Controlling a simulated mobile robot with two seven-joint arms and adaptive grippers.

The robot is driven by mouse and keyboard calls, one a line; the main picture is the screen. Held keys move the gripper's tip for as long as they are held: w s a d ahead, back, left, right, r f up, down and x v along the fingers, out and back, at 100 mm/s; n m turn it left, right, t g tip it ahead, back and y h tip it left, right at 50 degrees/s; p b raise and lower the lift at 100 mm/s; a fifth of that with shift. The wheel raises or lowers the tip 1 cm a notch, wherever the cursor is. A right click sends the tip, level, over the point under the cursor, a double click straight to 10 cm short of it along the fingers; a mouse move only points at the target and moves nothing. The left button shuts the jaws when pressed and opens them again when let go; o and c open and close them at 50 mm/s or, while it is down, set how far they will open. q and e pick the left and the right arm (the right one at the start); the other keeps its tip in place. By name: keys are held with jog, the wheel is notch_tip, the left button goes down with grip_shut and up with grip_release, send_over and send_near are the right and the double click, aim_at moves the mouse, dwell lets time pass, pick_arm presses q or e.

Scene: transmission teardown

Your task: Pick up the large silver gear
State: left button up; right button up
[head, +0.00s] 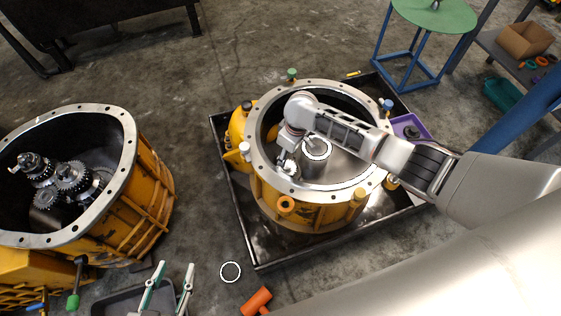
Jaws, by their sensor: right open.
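Several silver gears sit on shafts inside the left yellow housing (125,205), including a toothed gear (72,178) near its middle. I cannot tell which is the large one. A round silver part with a bright ring (317,149) lies inside the central yellow housing (320,188), partly hidden by my arm; its teeth are not clear. My right arm reaches in from the right over this housing. My right gripper (287,167) is open at the left inner side of the rim, beside the ringed part. What lies beneath it is hidden. My left gripper is not in view.
The central housing stands in a black tray (228,215). A white ring (230,272) and an orange mallet head (256,301) lie in front. Green-and-silver tools (152,287) are at the bottom left. A green-topped stool (436,15) stands behind. Floor between the housings is clear.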

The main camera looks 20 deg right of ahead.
aim_at(287, 165)
jog(key=shift+w+d+f+b, duration=0.1)
jog(key=shift+d+f+b, duration=0.15)
jog(key=shift+f, duration=0.55)
notch_tip(287, 165, down, 2)
jog(key=shift+a+f+b, duration=0.1)
jog(key=shift+f+b, duration=0.15)
jog(key=shift+b, duration=0.45)
jog(key=f+b, duration=0.1)
jog(key=f, duration=0.1)
jog(key=f+b, duration=0.1)
jog(key=shift+s+f, duration=0.2)
jog(key=shift+f, duration=0.15)
jog(key=shift+w+f+b, duration=0.3)
jog(key=shift+w+b, duration=0.1)
jog(key=shift+w+r, duration=0.1)
jog(key=shift+a, duration=0.1)
grip_shut()
pick_arm(q)
jog(key=shift+n+t+h, duration=0.5)
jog(key=shift+n, duration=0.2)
jog(key=d, duration=0.1)
jog(key=w+d+r, duration=0.1)
jog(key=d+r, duration=0.1)
jog(key=shift+w+d+r, duration=0.2)
jog(key=shift+w+d, duration=0.1)
jog(key=shift+d, duration=0.05)
